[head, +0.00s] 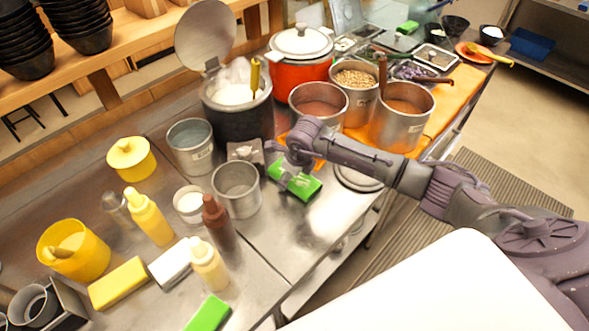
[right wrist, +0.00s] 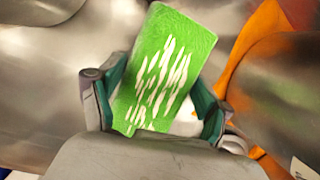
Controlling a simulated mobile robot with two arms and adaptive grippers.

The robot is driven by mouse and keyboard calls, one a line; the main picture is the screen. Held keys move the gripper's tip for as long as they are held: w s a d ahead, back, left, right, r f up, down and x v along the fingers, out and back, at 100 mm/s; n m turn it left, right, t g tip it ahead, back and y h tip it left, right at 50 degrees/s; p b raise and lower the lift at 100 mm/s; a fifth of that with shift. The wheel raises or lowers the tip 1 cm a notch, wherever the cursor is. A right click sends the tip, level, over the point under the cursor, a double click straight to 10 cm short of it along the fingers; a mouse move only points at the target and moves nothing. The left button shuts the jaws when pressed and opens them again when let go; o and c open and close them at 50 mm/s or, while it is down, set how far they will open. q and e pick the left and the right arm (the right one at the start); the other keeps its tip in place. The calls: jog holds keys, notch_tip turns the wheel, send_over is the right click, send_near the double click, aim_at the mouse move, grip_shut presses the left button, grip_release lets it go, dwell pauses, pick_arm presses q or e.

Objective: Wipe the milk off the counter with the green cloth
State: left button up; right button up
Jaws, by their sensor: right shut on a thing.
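The green cloth (head: 306,187) is at the right gripper on the steel counter, in front of the metal pots. In the right wrist view the cloth (right wrist: 165,65) has white streaks on its face and stands out between the two fingers. My right gripper (head: 290,172) is shut on it; the same gripper (right wrist: 160,115) shows in the wrist view. A white patch (right wrist: 187,124) shows beside the cloth, between the fingers; I cannot tell whether it is milk. No clear milk puddle shows in the head view. My left gripper is not in view.
An empty metal pot (head: 237,190) stands just left of the cloth. A dark pot with white contents (head: 237,95) and a bean pot (head: 355,80) stand behind. A brown bottle (head: 218,220) and a second green block (head: 208,313) are nearer. Bare counter (head: 290,235) lies in front.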

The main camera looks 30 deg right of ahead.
jog(key=shift+s+a+f, duration=0.1)
jog(key=shift+s+a, duration=0.05)
jog(key=shift+a, duration=0.05)
jog(key=shift+r+p, duration=0.45)
jog(key=shift+r, duration=0.15)
jog(key=shift+r+p, duration=2.1)
jog(key=shift+r, duration=1.45)
jog(key=shift+f, duration=0.1)
